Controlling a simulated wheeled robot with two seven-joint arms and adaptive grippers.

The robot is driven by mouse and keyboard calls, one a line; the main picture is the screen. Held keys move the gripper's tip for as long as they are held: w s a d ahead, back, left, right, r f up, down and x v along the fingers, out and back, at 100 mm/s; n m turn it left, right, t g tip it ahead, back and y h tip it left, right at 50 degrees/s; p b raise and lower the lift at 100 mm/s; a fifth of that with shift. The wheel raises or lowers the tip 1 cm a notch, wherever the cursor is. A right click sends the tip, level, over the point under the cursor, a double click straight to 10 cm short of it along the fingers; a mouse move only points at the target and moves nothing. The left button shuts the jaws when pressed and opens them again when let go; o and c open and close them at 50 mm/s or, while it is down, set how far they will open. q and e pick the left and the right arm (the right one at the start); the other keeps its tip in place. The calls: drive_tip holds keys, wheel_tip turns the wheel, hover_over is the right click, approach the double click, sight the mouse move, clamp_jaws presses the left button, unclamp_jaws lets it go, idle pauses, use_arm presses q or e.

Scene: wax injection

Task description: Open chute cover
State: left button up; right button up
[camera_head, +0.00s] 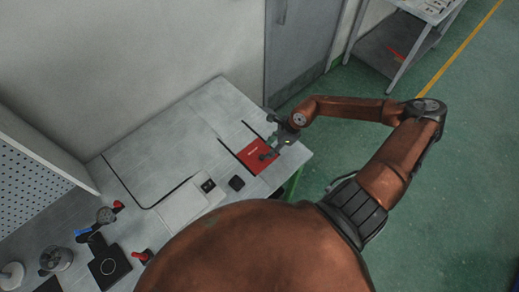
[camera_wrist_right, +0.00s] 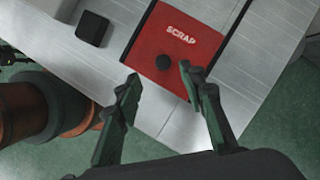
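The chute cover (camera_head: 257,157) is a red plate marked SCRAP, lying flat in the grey worktop near its right corner. In the right wrist view the red cover (camera_wrist_right: 181,37) has a round black knob (camera_wrist_right: 163,62) near its edge. My right gripper (camera_head: 268,149) is over the cover in the head view. In the right wrist view my right gripper (camera_wrist_right: 158,72) is open, with the knob lying between the lines of its two fingers. Nothing is held in it. The cover looks closed. My left gripper is not in view.
A small black block (camera_head: 236,183) sits on the worktop beside the cover, and a plate with black buttons (camera_head: 208,186) lies further left. Several tools and a black plate (camera_head: 108,265) are at the lower left. A grey door (camera_head: 300,45) stands behind the worktop.

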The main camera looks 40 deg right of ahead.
sight(262, 156)
drive_tip(key=x, duration=0.6)
drive_tip(key=shift+w+d+f, duration=0.1)
drive_tip(key=shift+d+f, duration=0.1)
drive_tip(key=shift+f, duration=0.1)
drive_tip(key=shift+w+a+f, duration=0.1)
drive_tip(key=shift+f, duration=0.5)
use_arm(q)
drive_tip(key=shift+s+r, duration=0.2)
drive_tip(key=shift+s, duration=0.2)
use_arm(e)
drive_tip(key=shift+c, duration=0.5)
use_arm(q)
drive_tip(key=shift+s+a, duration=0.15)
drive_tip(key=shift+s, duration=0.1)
use_arm(e)
clamp_jaws()
